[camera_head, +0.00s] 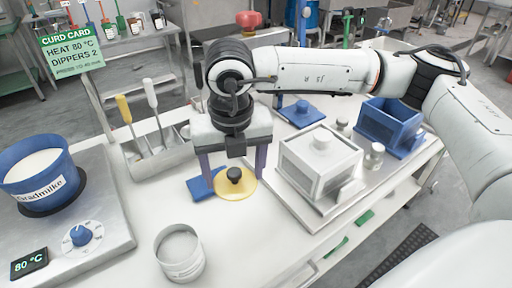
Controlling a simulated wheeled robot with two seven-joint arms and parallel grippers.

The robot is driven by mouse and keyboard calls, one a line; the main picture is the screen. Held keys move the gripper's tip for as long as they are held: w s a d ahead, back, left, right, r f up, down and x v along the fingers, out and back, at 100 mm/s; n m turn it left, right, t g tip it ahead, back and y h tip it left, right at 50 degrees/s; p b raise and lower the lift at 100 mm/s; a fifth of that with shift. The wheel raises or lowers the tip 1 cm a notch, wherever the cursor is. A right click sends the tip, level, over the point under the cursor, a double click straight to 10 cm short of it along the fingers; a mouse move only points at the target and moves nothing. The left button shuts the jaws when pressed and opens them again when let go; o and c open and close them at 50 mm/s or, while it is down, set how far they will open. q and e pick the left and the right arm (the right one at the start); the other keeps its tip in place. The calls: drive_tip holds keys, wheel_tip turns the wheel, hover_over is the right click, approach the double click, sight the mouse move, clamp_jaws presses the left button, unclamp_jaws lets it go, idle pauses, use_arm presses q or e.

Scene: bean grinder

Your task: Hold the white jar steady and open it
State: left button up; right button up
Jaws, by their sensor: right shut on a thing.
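A white jar (181,262) with a small label stands upright near the front edge of the table. Its top looks open, with a grey inside; its contents cannot be made out. My right gripper (235,182) points down behind and to the right of the jar, apart from it. I cannot tell whether the lid touches the table. My left gripper is not in view.
A blue pot (43,186) of white liquid stands on a hotplate (112,235) at the left. A utensil holder (165,157) is behind. A white lidded box (318,166) and a blue bin (390,125) are at the right. The table right of the jar is clear.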

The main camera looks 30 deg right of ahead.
drive_tip(key=shift+f+m, duration=0.3)
drive_tip(key=shift+f, duration=0.1)
wheel_tip(320, 180, down, 9)
drive_tip(key=shift+r+p, duration=0.1)
drive_tip(key=shift+p, duration=0.35)
drive_tip(key=shift+f, duration=0.35)
drive_tip(key=o, duration=1.2)
drive_tip(key=shift+c, duration=0.2)
drive_tip(key=shift+r, duration=0.15)
